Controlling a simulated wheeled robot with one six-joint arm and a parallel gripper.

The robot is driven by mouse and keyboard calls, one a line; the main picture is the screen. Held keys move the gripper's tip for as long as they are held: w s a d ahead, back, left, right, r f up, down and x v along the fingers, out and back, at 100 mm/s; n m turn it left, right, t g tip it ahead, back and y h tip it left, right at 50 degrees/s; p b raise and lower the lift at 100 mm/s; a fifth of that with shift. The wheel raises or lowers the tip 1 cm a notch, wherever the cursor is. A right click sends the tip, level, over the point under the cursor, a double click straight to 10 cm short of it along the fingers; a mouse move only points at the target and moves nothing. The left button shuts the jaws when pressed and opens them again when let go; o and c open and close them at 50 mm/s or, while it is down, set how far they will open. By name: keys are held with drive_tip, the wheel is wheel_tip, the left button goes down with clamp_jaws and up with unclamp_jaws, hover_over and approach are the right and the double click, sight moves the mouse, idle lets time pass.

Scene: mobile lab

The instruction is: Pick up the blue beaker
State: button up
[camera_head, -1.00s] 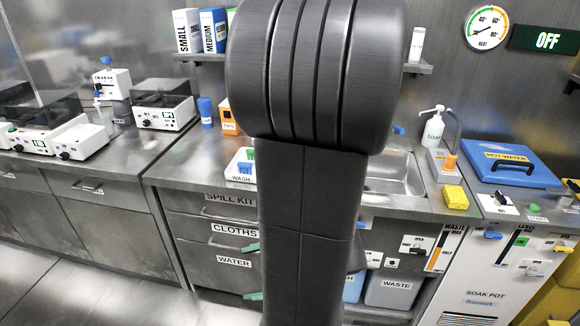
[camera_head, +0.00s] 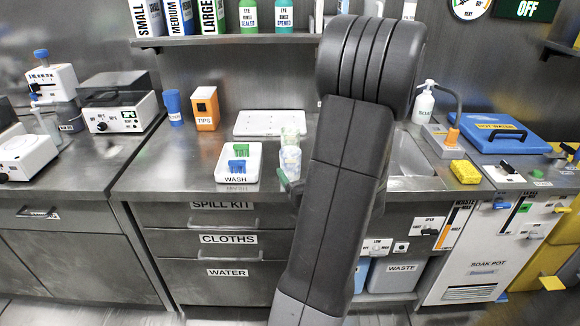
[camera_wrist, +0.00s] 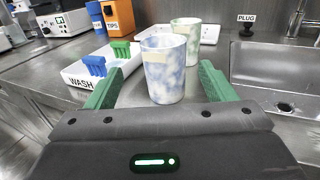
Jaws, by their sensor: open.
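The blue beaker (camera_wrist: 164,78) is a white cup with blue marbling, standing upright on the steel counter. In the wrist view it appears between the green fingers of my gripper (camera_wrist: 161,72), with a gap on each side. My gripper is open and empty. In the head view the blue beaker (camera_head: 290,164) stands just left of my arm, with one green finger (camera_head: 289,183) low beside it. A similar green-marbled beaker (camera_wrist: 187,38) stands close behind it, also seen in the head view (camera_head: 292,135). My arm hides part of the counter to the right.
A white WASH tray (camera_head: 224,178) holding blue and green items sits to the left. Behind are a white mat (camera_head: 260,124), an orange TIPS box (camera_head: 205,110) and a solid blue cup (camera_head: 173,106). The sink (camera_wrist: 270,75) lies right. A shelf (camera_head: 240,39) spans above.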

sight(287, 154)
drive_tip(key=x, duration=0.9)
drive_tip(key=shift+w+d+f, duration=0.15)
drive_tip(key=shift+w+f, duration=0.05)
drive_tip(key=shift+w, duration=0.05)
drive_tip(key=c, duration=1.1)
